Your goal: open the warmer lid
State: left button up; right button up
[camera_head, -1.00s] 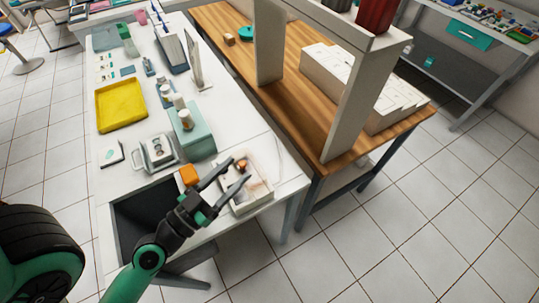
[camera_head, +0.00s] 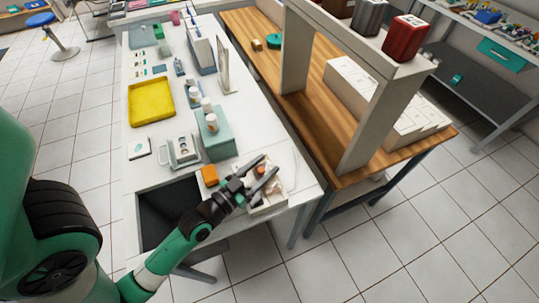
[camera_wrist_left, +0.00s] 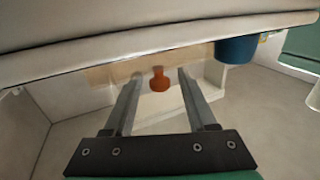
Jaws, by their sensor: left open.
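A pale open-looking box (camera_head: 268,208) sits at the near right corner of the white table; it appears to be the warmer, though I cannot tell for sure. A small orange-red knob (camera_wrist_left: 159,80) shows in the left wrist view between my finger tips, on or over a pale, see-through-looking surface. My left gripper (camera_head: 269,165) reaches over this box from the left with its fingers apart. In the wrist view the fingers (camera_wrist_left: 160,74) are open on either side of the knob, with gaps. The fingers hide part of the box in the head view. My right gripper is out of view.
A dark opening (camera_head: 165,215) lies left of my arm. A wooden bench (camera_head: 320,110) stands to the right.

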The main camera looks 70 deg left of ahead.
pick_arm(q)
jog(key=shift+x, duration=1.1)
jog(key=shift+f, duration=0.1)
grip_shut()
dwell(0.5)
